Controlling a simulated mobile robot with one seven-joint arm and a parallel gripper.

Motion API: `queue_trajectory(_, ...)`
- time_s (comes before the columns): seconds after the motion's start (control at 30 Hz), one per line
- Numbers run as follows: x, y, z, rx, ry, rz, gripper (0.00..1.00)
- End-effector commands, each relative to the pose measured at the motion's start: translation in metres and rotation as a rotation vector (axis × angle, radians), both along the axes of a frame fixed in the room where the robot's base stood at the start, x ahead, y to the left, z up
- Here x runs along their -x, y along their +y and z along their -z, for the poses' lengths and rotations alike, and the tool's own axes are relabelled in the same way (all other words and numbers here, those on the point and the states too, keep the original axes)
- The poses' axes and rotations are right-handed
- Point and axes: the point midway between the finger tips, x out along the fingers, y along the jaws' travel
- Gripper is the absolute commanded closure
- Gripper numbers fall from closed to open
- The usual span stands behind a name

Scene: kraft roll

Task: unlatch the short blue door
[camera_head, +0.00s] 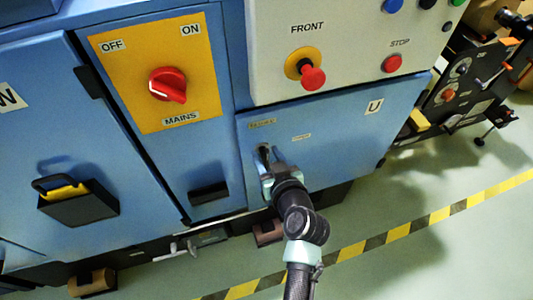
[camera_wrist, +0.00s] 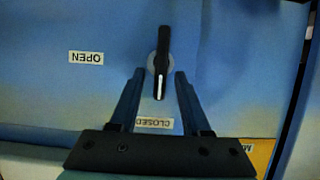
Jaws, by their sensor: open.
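The short blue door (camera_head: 335,145) is below the white control panel in the head view and carries a "U" label. Its latch, a black lever on a round base (camera_wrist: 161,63), fills the middle of the wrist view. The lever's white-marked end points at the "CLOSED" label (camera_wrist: 154,123), which appears upside down. The "OPEN" label (camera_wrist: 86,58) is to the left. My gripper (camera_wrist: 159,75) is open, with one finger on each side of the lever's marked end. Gaps show on both sides; contact is not visible.
A yellow mains plate with a red rotary switch (camera_head: 167,85) is up and left. A red mushroom button (camera_head: 312,77) sticks out above the door. A tall blue door with a black bin (camera_head: 80,206) is at left. Green floor with a striped line (camera_head: 400,232) is clear at right.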

Motion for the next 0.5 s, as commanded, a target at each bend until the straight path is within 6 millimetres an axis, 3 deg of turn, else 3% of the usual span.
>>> queue_trajectory(0.4, -0.0064, 0.0021, 0.0025, 0.0, -0.001, 0.001, 0.53)
queue_trajectory(0.5, -0.0063, 0.0021, 0.0025, 0.0, 0.0, 0.001, 0.71)
